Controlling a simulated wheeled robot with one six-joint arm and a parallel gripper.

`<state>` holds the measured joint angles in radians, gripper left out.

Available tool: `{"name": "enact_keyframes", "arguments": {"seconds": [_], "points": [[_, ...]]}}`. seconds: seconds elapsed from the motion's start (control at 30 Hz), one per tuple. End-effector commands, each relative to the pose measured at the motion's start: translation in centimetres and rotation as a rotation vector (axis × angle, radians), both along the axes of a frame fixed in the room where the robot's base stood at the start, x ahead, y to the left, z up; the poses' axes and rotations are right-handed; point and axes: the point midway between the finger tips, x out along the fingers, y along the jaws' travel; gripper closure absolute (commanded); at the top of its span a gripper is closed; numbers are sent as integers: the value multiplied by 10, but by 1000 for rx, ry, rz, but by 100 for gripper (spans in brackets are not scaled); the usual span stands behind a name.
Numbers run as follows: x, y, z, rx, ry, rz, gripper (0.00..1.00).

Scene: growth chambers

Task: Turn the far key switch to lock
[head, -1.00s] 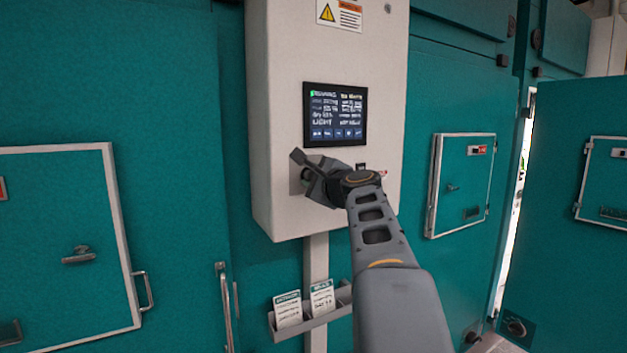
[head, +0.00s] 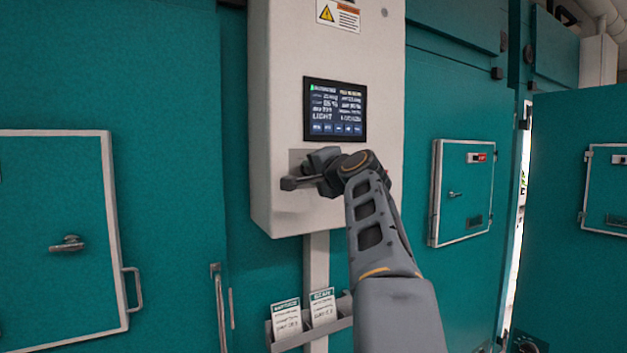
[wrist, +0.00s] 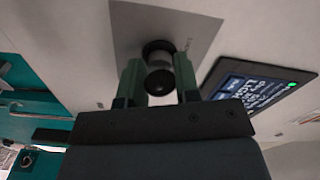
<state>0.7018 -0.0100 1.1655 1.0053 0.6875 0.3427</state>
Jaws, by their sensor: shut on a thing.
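A key switch with a dark round knob and pale collar (wrist: 159,56) sits on a grey plate (wrist: 188,25) on the front of the pale control box (head: 280,110). My gripper (wrist: 158,82) has one green finger on each side of the knob and is shut on it. In the head view my gripper (head: 312,174) is at the lower left of the box front, below the screen, and hides the switch. The switch's position mark cannot be read. My wrist covers the box front to the right of it.
A lit screen (head: 335,110) is just above my gripper. Below the box, a rack (head: 343,317) holds two cards. Teal doors with framed hatches (head: 465,190) stand on both sides. The door at the far right (head: 560,270) stands ajar beside a bright gap.

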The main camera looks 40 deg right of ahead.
Motion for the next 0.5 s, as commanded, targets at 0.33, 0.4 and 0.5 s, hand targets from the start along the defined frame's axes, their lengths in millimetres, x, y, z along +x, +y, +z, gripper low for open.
{"name": "enact_keyframes", "arguments": {"seconds": [0.33, 0.4, 0.5], "points": [[0, 0, -2, -153, 22, 1, 94], [0, 0, -2, -168, 24, 0, 94], [0, 0, -1, -182, 27, 1, 94]]}}
